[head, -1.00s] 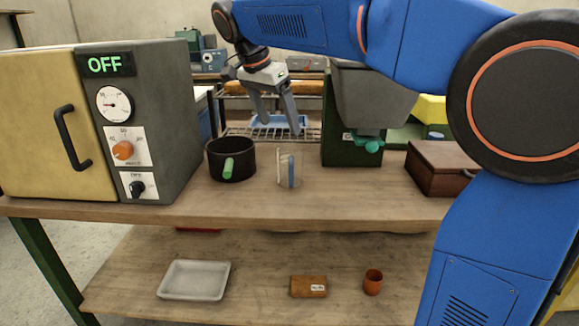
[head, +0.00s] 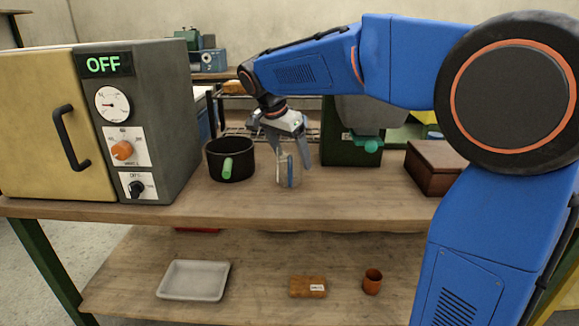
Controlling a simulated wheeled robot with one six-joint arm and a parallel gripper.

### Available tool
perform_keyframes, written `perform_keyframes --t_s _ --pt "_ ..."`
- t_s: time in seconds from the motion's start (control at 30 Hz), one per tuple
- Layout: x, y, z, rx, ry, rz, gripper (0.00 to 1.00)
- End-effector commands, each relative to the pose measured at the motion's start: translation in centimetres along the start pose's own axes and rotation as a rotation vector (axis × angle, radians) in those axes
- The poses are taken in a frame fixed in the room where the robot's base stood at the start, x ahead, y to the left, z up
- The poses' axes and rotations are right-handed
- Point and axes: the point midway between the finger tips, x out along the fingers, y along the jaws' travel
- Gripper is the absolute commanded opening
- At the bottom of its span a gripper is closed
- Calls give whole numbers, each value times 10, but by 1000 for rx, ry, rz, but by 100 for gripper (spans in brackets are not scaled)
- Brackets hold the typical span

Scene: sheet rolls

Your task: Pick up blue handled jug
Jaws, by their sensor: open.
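The blue handled jug (head: 291,172) is a small clear jug with a blue upright handle. It stands upright on the wooden bench top (head: 330,208), near the middle of the head view. My gripper (head: 290,162) is open and points down at the jug. Its fingers appear one to each side of the jug's upper part. I cannot tell from this view whether they touch it or sit a little behind it.
A black pot (head: 214,162) with a green handle stands just left of the jug. A grey oven (head: 168,110) stands further left. A dark green machine (head: 345,148) and a brown box (head: 431,166) stand to the right. The bench front is clear.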

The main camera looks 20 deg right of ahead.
Motion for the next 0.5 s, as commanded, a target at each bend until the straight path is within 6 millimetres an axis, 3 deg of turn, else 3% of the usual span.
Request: perform_keyframes --t_s 0.13,0.4,0.5 --pt "14 0 0 0 0 1 79" --pt "16 0 0 0 0 0 79" --pt "16 0 0 0 0 0 57"
